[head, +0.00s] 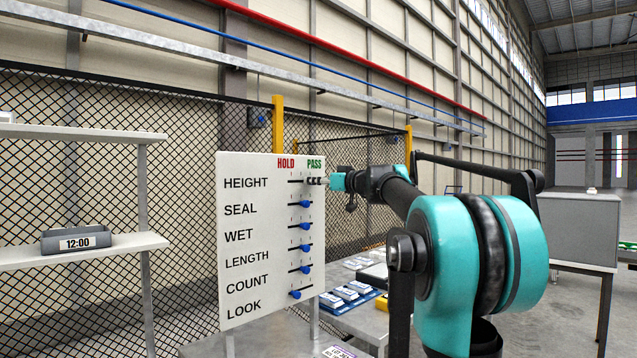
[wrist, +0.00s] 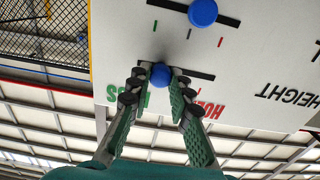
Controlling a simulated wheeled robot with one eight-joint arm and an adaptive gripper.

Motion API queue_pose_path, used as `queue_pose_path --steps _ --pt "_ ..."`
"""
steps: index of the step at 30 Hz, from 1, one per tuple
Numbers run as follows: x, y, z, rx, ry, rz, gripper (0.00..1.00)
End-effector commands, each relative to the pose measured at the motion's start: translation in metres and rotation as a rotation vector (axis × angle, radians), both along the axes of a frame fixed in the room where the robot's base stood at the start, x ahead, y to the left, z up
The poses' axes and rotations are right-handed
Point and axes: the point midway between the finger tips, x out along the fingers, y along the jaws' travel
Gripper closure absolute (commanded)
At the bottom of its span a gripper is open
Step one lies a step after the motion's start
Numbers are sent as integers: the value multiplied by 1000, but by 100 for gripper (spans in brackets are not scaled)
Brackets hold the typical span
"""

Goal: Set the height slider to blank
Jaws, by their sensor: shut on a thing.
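The white board (head: 262,240) carries rows of sliders, with HOLD at the left and PASS at the right. The HEIGHT row is at the top. My gripper (head: 318,181) is at the right end of this row, under the PASS heading. In the wrist view, where the board appears upside down, my gripper (wrist: 161,82) is shut on the blue height knob (wrist: 160,73), one finger on each side. The knob sits toward the PASS end of its slot, with bare slot (wrist: 200,75) toward HOLD. In the head view the fingers hide the knob.
The SEAL knob (head: 305,203) is just below my gripper, with further blue knobs below it. LOOK's knob (head: 295,294) is farther left. A table with a blue tray (head: 349,301) stands behind the board.

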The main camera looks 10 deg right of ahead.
Motion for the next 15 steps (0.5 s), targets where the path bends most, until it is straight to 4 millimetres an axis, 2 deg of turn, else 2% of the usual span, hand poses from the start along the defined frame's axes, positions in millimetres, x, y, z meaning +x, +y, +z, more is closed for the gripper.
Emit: queue_pose_path --steps 1,4,12,13,15 --pt "-6 9 0 0 0 3 100" --pt "-13 18 0 0 0 2 100" --pt "-14 19 0 0 0 0 100" --pt "-14 19 0 0 0 0 78" --pt "-14 19 0 0 0 0 69"
